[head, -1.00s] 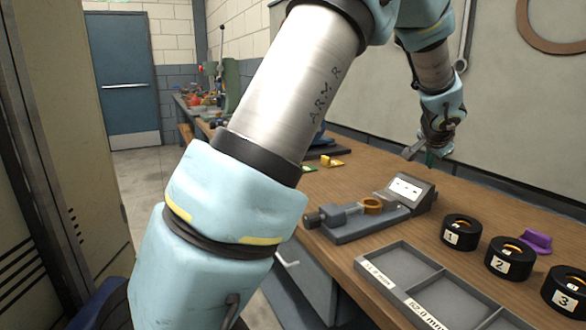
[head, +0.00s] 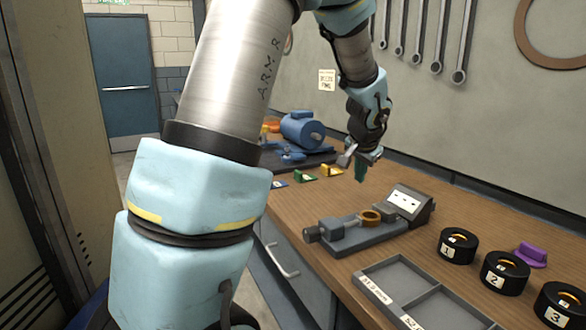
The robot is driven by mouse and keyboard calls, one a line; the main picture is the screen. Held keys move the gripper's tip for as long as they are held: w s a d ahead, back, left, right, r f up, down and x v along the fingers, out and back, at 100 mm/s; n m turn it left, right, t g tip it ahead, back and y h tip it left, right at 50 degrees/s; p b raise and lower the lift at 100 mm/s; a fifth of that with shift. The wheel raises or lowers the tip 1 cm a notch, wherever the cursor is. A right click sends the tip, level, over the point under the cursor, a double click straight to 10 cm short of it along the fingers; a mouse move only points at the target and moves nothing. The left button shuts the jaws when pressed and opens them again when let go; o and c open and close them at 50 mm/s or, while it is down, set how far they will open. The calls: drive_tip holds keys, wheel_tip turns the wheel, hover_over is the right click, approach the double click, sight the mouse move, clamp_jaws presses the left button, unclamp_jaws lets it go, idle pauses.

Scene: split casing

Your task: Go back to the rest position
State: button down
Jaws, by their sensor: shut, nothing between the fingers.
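My gripper (head: 360,166) hangs in the upper middle of the head view, above the wooden workbench (head: 310,205). It points down and is shut, with nothing seen between its fingers. It is apart from the things on the bench, behind the grey measuring device (head: 365,238). That device holds a brass-coloured ring (head: 370,216) and has a small white display (head: 404,201).
Three black numbered cups (head: 457,247) stand at the right, near a purple part (head: 530,255). A grey divided tray (head: 400,285) lies in front. A blue motor-like casing (head: 303,131) and small coloured wedges (head: 331,171) are farther back. Wrenches (head: 461,45) hang on the wall.

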drive_tip(key=s+a+n+g, duration=0.1)
drive_tip(key=s+a, duration=0.2)
drive_tip(key=a, duration=0.2)
drive_tip(key=s+a+f+n+g+y+p, duration=0.1)
drive_tip(key=s+a+n, duration=0.1)
drive_tip(key=a, duration=0.4)
drive_tip(key=s+a+f+n, duration=0.1)
drive_tip(key=s+a+n, duration=0.1)
drive_tip(key=s+a, duration=0.2)
drive_tip(key=shift+s+a+f+g, duration=0.15)
drive_tip(key=shift+a+g, duration=0.25)
drive_tip(key=shift+a, duration=0.6)
drive_tip(key=s+a+f+n+g+p, duration=0.1)
drive_tip(key=s+a+n+g, duration=0.1)
drive_tip(key=s+a, duration=0.5)
drive_tip(key=s+n, duration=0.1)
drive_tip(key=s, duration=0.2)
drive_tip(key=shift+s+f+n, duration=0.25)
drive_tip(key=shift+f+n, duration=0.05)
drive_tip(key=shift+f, duration=0.05)
